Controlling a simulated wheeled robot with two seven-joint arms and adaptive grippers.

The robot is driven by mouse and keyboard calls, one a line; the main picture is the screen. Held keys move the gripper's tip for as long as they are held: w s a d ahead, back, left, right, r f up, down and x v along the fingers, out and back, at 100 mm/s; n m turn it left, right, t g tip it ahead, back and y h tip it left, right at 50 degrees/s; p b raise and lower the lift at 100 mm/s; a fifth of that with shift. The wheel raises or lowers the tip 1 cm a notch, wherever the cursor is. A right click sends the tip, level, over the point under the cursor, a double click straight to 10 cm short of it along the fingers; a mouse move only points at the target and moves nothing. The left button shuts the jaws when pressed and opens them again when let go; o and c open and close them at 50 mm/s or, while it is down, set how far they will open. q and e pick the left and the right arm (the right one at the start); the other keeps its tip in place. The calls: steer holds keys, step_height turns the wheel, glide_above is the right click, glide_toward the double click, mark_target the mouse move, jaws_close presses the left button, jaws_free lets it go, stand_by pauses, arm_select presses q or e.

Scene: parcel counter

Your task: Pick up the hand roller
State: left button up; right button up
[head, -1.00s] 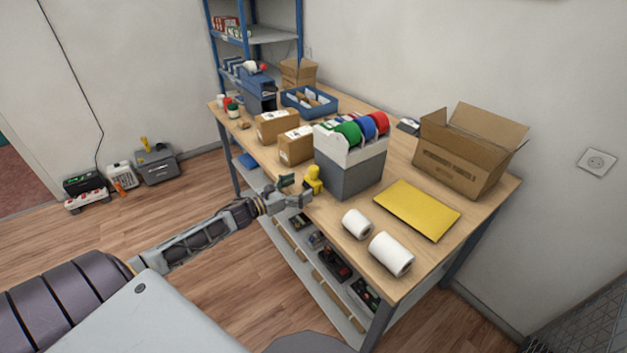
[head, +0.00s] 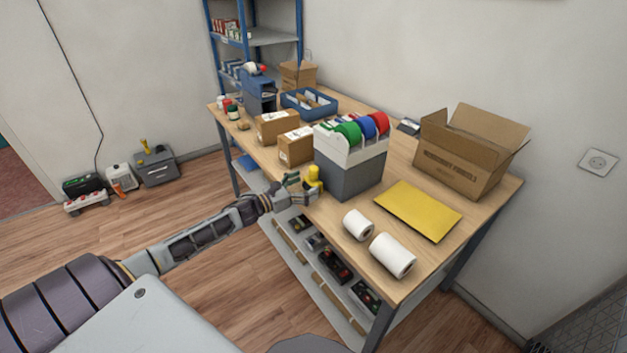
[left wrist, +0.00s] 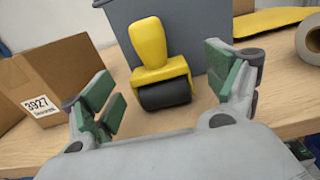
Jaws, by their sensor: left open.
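The hand roller (left wrist: 158,60) has a yellow handle and frame with a black roller. It stands upright on the wooden table, in front of the grey bin. In the head view the roller (head: 314,176) is partly hidden by my left gripper (head: 300,188). In the left wrist view my left gripper (left wrist: 165,92) is open, with its green-padded fingers to either side of the roller's near end. The gripper does not visibly hold it. My right gripper is not in view.
The grey bin (head: 347,178) with coloured tape rolls stands right behind the roller. A cardboard box (left wrist: 50,85) is close on the left. White paper rolls (head: 391,256) and a yellow envelope (head: 418,209) lie to the right on the table (head: 400,285).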

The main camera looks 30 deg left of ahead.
mark_target(308, 183)
arm_select(q)
steer(key=shift+w+d+f, duration=0.1)
steer(key=shift+w+d, duration=0.05)
steer(key=shift+w, duration=0.35)
steer(key=shift+b+x, duration=0.55)
steer(key=shift+x, duration=0.4)
steer(key=shift+w+d, duration=0.1)
steer(key=shift+w, duration=0.3)
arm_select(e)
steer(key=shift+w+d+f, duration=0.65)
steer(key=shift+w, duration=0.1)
arm_select(q)
steer(key=c, duration=1)
steer(key=shift+c, duration=1.1)
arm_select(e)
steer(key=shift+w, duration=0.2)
